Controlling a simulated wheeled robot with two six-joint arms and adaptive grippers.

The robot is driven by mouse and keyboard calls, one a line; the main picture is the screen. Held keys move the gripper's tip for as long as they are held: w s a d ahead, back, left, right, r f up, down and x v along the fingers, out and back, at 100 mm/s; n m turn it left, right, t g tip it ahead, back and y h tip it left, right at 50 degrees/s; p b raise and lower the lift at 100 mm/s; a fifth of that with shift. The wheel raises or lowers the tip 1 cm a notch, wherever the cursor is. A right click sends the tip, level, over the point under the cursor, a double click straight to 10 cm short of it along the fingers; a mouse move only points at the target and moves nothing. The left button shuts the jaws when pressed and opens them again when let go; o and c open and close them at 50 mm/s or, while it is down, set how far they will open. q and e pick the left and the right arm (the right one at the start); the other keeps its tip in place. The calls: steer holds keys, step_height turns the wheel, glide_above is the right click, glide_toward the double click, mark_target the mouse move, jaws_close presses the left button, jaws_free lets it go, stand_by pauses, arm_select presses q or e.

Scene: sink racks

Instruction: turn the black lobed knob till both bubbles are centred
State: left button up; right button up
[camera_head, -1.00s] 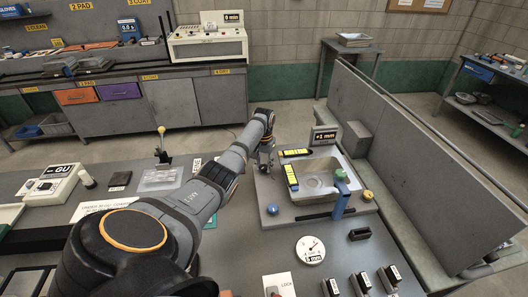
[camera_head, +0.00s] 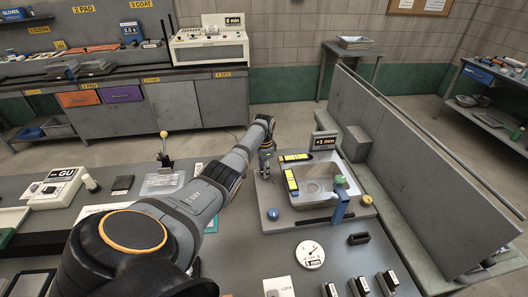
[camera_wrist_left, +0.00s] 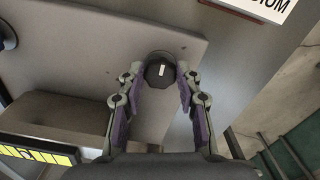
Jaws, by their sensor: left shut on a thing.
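The black lobed knob (camera_wrist_left: 160,70) shows in the left wrist view with a white mark on its top. It sits at a corner of the grey sink plate (camera_wrist_left: 85,70). My left gripper (camera_wrist_left: 160,82) has its two fingers around the knob, shut on it. In the head view my left gripper (camera_head: 265,158) is at the plate's back left corner and hides the knob. Two yellow levels, one along the back (camera_head: 296,157) and one along the left side (camera_head: 291,182), lie beside the basin (camera_head: 322,186). Their bubbles are too small to judge. My right gripper is out of view.
A display (camera_head: 325,141) behind the basin reads "+1 mm". A grey partition (camera_head: 410,150) rises at right.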

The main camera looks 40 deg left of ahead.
arm_select(q)
steer(key=shift+w+a+r, duration=0.1)
steer(key=shift+w+r, duration=0.05)
steer(key=shift+r, duration=0.1)
stand_by(0.3)
steer(key=o, duration=1.2)
steer(key=shift+f, duration=0.1)
steer(key=shift+c, duration=0.2)
step_height(320, 180, up, 12)
